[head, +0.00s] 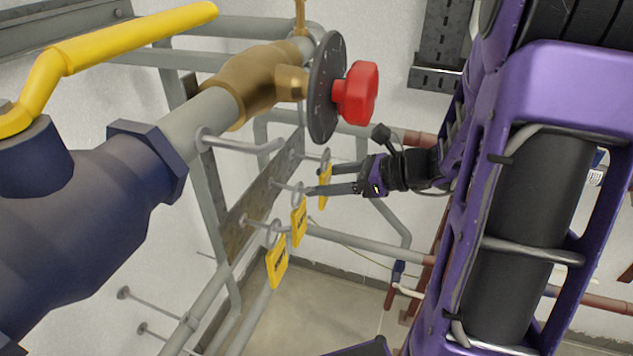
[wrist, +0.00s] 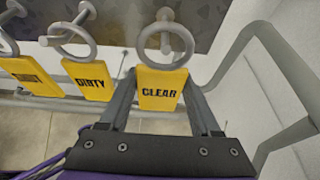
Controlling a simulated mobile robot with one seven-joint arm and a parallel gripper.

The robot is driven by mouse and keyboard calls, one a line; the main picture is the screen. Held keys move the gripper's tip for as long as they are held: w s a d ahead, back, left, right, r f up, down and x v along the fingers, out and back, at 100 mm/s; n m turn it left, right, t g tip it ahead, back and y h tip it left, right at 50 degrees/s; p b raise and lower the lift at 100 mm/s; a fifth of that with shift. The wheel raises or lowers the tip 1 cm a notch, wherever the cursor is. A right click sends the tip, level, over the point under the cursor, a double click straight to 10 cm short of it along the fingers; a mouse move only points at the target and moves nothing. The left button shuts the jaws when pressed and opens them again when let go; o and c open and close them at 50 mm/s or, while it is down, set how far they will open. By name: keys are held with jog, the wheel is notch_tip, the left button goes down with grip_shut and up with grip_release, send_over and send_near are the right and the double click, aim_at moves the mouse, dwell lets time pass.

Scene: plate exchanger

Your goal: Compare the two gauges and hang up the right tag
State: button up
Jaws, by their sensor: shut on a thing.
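Three yellow tags hang by rings on wall pegs. The tag reading CLEAR (wrist: 160,88) is between the fingers of my gripper (wrist: 160,80), which is shut on it; its ring (wrist: 166,38) is around or right at its peg. In the head view this tag (head: 325,190) is the farthest one, with my gripper (head: 316,181) at it. To its left in the wrist view are a DIRTY tag (wrist: 88,80) and another tag (wrist: 28,77) with blurred lettering. These also show in the head view as the middle tag (head: 299,224) and nearest tag (head: 277,260). No gauge face is readable.
A brass valve (head: 250,82) with a dark disc (head: 326,88) and red knob (head: 358,93) juts out above my gripper. A yellow lever (head: 120,42) and blue valve body (head: 75,230) fill the left. Grey pipes (head: 375,247) run below; bare pegs (head: 150,303) stick out lower left.

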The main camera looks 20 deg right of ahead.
jog(key=shift+w+a, duration=0.5)
jog(key=shift+a, duration=0.3)
jog(key=shift+d+f, duration=0.1)
jog(key=shift+f, duration=0.45)
jog(key=shift+f, duration=0.2)
jog(key=o, duration=1.3)
jog(key=shift+o, duration=0.2)
jog(key=v, duration=1.7)
jog(key=shift+s+p, duration=0.15)
jog(key=shift+p, duration=0.15)
jog(key=shift+d+r, duration=0.1)
jog(key=shift+d, duration=0.05)
